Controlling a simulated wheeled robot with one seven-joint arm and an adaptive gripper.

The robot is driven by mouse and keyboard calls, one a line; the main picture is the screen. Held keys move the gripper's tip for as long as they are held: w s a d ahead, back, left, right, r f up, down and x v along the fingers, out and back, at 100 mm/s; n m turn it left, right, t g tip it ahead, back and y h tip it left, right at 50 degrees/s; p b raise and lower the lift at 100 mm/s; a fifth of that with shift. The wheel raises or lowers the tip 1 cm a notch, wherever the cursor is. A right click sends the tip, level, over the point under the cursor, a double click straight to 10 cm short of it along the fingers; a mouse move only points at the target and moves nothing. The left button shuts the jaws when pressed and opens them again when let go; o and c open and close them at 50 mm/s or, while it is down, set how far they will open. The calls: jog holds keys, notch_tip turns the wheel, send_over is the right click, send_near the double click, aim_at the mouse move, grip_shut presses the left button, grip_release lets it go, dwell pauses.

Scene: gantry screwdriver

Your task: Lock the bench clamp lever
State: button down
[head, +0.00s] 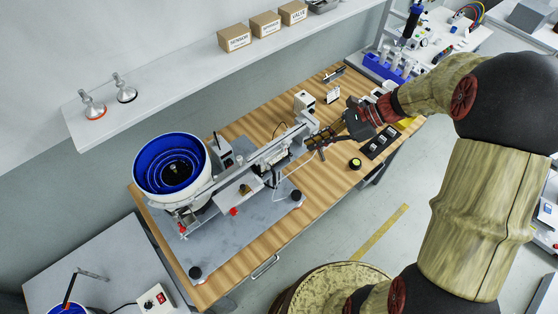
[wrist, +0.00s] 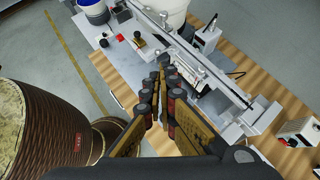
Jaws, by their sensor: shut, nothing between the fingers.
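My gripper (head: 316,143) is shut and empty over the wooden bench (head: 245,260), at the right end of the long grey feeder rail. It also shows in the wrist view (wrist: 164,70), with its fingers together beside the grey rail (wrist: 190,50). I cannot clearly identify the bench clamp lever. A small red-tipped part (head: 233,211) sits at the front of the feeder, and a red part also shows in the wrist view (wrist: 118,37). A small dark metal fixture (head: 334,74) lies at the bench's back edge. Whether either is the clamp is too small to tell.
A blue bowl feeder (head: 170,166) stands at the bench's left. A black tray (head: 379,143) and a round black-and-yellow item (head: 355,163) lie near the front edge, right of my gripper. A small white box (head: 304,101) stands behind the rail.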

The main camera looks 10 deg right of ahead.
jog(key=b, duration=0.1)
send_near(265, 163)
jog(key=a+f, duration=0.1)
jog(key=a, duration=0.1)
jog(key=s+a+f, duration=0.1)
jog(key=a+f, duration=0.1)
jog(key=shift+f, duration=0.15)
